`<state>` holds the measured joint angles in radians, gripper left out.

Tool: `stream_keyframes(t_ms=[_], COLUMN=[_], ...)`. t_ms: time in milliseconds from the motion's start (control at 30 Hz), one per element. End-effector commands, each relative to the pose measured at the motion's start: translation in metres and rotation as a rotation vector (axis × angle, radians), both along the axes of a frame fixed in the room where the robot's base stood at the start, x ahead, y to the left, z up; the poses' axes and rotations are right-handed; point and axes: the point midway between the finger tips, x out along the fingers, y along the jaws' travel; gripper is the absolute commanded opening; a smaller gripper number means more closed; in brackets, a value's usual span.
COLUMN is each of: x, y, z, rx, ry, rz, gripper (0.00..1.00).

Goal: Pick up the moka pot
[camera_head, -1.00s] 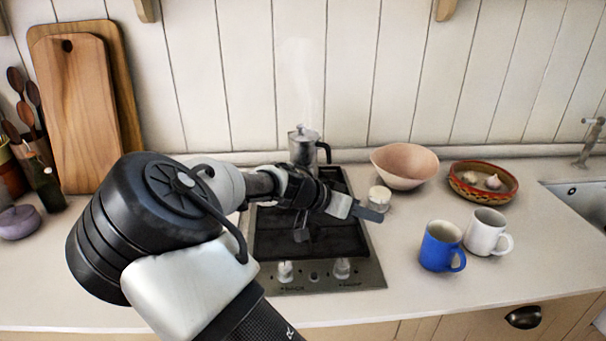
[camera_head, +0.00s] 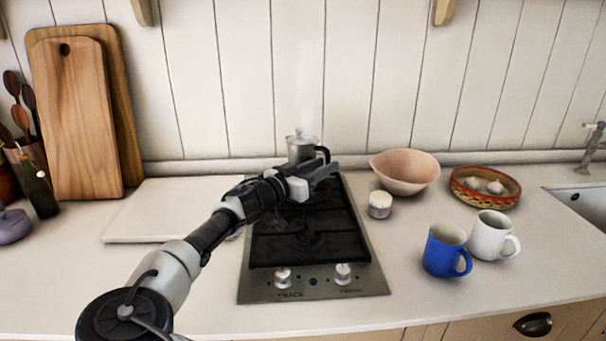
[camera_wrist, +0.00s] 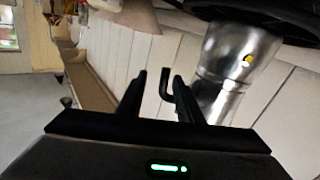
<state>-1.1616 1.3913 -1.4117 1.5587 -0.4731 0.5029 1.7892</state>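The moka pot (camera_head: 301,150) is silver with a black handle and stands upright at the back of the hob (camera_head: 310,285). Faint steam rises above it. My gripper (camera_head: 326,174) is in front of and just right of the pot in the head view, partly covering its lower body. In the wrist view the pot (camera_wrist: 236,62) appears tilted at the upper right. There my gripper (camera_wrist: 159,78) is open, its two black fingers apart. The hooked end of the black handle (camera_wrist: 166,84) shows in the gap between them. I cannot tell whether a finger touches it.
A small white-topped jar (camera_head: 380,205) and a pink bowl (camera_head: 405,172) stand right of the hob. Farther right are a patterned bowl with garlic (camera_head: 485,187), a blue mug (camera_head: 444,250) and a white mug (camera_head: 490,236). A white board (camera_head: 150,215) lies left of the hob.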

Motion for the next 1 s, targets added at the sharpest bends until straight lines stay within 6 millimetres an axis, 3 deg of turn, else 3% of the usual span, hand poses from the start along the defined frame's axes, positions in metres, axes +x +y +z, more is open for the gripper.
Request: stream_keyframes(t_ms=[267, 600, 900, 1000], x=[0.016, 0.051, 0.054, 0.054], y=[-0.018, -0.047, -0.05, -0.05], z=[0.0, -0.002, -0.002, -0.002], rx=[0.001, 0.001, 0.001, 0.001], ry=[0.0, 0.001, 0.001, 0.001], rz=[0.0, -0.001, 0.0, 0.0], gripper=[0.33, 0.33, 0.33, 0.16])
